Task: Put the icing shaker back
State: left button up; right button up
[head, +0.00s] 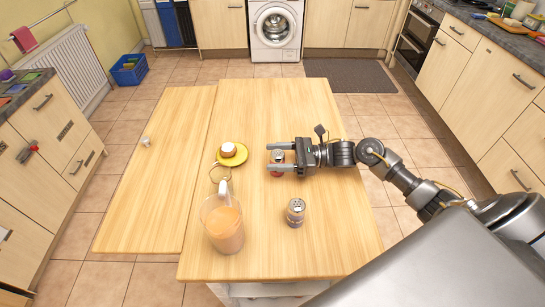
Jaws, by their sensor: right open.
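My right gripper (272,157) is open over the table, its fingers pointing left. A small shaker (277,157) with a metallic top and a reddish base shows between its two fingers; a finger hides part of it. I cannot tell whether the fingers touch it. A second shaker (295,212), with a perforated metal top and a glassy body, stands upright nearer the front, apart from the gripper. I cannot tell for sure which one is the icing shaker. My left gripper is not in view.
A jug (224,225) of orange-brown liquid stands at the table's front left. Behind it are a thin ring (220,173) and a yellow saucer (239,157) bearing a small white-topped item (228,149). The wooden table (270,105) is clear at the back. A small whitish object (146,141) lies on the left leaf.

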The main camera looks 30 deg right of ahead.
jog(key=b+v, duration=0.1)
jog(key=v, duration=0.2)
jog(key=b+v, duration=0.1)
jog(key=v, duration=0.2)
jog(key=b+v, duration=0.1)
jog(key=v, duration=0.3)
jog(key=shift+f, duration=0.25)
jog(key=shift+s+d+r, duration=0.2)
jog(key=shift+s+d, duration=0.05)
jog(key=shift+d, duration=0.15)
